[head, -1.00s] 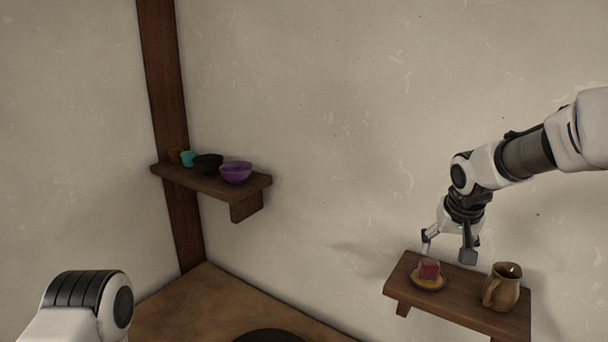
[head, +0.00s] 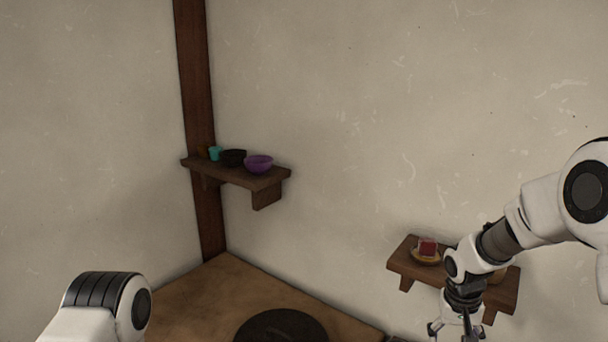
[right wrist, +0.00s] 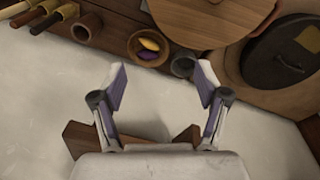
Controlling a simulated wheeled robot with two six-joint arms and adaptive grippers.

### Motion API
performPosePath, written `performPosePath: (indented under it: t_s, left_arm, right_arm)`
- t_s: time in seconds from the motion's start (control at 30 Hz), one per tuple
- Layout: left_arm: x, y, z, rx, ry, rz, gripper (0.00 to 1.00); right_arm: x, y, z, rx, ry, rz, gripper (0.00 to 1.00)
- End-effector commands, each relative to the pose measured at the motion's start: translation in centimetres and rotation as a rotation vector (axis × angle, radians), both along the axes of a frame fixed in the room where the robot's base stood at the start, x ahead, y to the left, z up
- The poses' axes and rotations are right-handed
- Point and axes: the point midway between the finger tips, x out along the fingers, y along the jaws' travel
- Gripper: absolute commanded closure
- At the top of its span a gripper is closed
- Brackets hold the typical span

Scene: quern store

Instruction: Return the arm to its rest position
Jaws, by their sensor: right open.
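My right arm reaches in from the right in the head view. Its right gripper (head: 455,331) hangs at the bottom edge of that view, in front of the small right shelf (head: 405,266). In the right wrist view its two fingers (right wrist: 162,84) stand wide apart with nothing between them. A red cube (head: 427,246) rests on a yellowish saucer (head: 424,259) on that shelf, apart from the gripper. The brown jug on the shelf is mostly hidden behind my arm. Of my left arm only a rounded link shows at lower left; its gripper is out of view.
A wall shelf (head: 228,174) holds a purple bowl (head: 259,165), a black bowl (head: 234,157) and a turquoise cup (head: 215,153). A dark round thing (head: 281,327) lies on the wooden surface below. The wrist view shows a bowl with yellow and purple items (right wrist: 149,49) and a round board (right wrist: 205,20).

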Motion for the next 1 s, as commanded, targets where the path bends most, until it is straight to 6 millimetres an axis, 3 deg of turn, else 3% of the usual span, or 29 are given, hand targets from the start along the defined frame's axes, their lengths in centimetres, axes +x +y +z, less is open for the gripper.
performPosePath:
  t_s: [0.03,0.17,0.3,0.37,0.5,0.6,0.67,0.77,1.0]
  left_arm:
    - [0.0,0.0,-0.5,0.0,0.0,0.0,0.26]
    - [0.0,0.0,-1.5,0.0,0.0,0.0,0.26]
    - [0.0,0.0,-2.6,0.0,0.0,0.0,0.26]
    - [0.0,0.0,-3.0,0.0,0.0,0.0,0.26]
    - [0.0,0.0,-4.0,0.0,0.0,0.0,0.26]
    - [0.0,0.0,-4.4,0.0,0.0,0.0,0.26]
    - [0.0,0.0,-4.1,0.0,0.0,0.0,0.26]
    - [0.0,0.0,-4.1,0.0,0.0,0.0,0.26]
    - [0.0,0.0,-4.1,0.0,0.0,0.0,0.26]
  right_arm:
    - [-1.5,0.3,-3.0,0.003,0.051,0.001,0.26]
    - [-7.2,1.4,-11.5,0.029,0.194,0.007,0.26]
    - [-15.4,3.1,-20.0,0.072,0.324,0.022,0.26]
    - [-19.2,3.7,-23.0,0.093,0.367,0.029,0.26]
    - [-29.1,5.3,-28.3,0.139,0.427,0.044,0.26]
    - [-35.3,6.0,-29.5,0.154,0.382,0.071,0.26]
    - [-35.3,6.0,-28.6,0.145,0.291,0.094,0.26]
    - [-33.7,5.7,-28.1,0.121,0.155,0.136,0.26]
    - [-33.5,5.6,-28.2,0.119,0.142,0.141,0.26]
